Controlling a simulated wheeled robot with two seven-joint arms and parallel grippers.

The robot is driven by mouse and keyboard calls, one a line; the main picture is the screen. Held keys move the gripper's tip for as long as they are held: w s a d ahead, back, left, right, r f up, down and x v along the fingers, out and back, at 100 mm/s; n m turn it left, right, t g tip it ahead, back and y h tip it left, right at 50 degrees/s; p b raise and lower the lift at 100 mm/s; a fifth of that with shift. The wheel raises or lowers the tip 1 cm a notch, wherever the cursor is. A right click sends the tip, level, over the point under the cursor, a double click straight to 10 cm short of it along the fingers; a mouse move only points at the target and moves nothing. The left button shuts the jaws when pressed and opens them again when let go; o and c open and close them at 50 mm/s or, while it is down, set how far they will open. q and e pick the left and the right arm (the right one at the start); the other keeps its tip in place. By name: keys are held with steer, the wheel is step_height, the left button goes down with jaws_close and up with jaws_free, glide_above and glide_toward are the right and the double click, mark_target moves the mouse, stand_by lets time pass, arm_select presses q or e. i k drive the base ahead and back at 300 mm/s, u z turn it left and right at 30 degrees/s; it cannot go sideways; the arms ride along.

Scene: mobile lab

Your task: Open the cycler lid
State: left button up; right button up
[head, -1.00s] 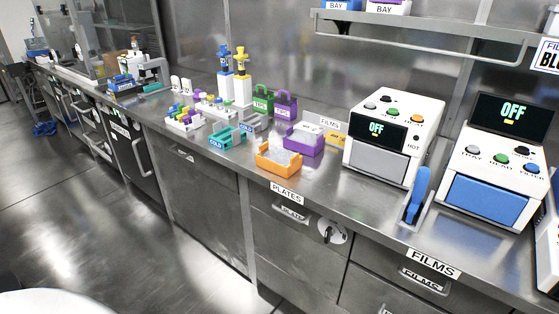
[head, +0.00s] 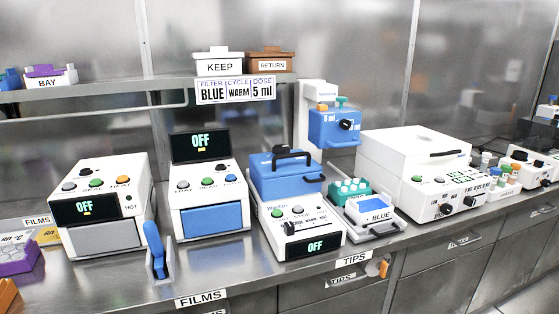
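The machine that looks like the cycler (head: 300,220) stands in the middle of the bench, a white box with a sloped front panel, knobs and a small screen reading OFF. Its blue lid (head: 285,175) sits down on top and looks closed. A dark handle (head: 287,157) shows on the lid. Neither of my grippers is in view.
Left of it stand a white reader with a blue front (head: 210,195) and a white heater box (head: 100,205). A blue-handled tool (head: 155,250) stands in front. To the right are a blue dispenser (head: 335,127), a teal rack (head: 350,190) and a large white lidded machine (head: 415,155).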

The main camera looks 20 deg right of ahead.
mark_target(287, 168)
steer(key=u, duration=1.8)
steer(key=k, duration=1)
steer(key=z, duration=1.85)
steer(key=i, duration=0.4)
steer(key=u, duration=0.05)
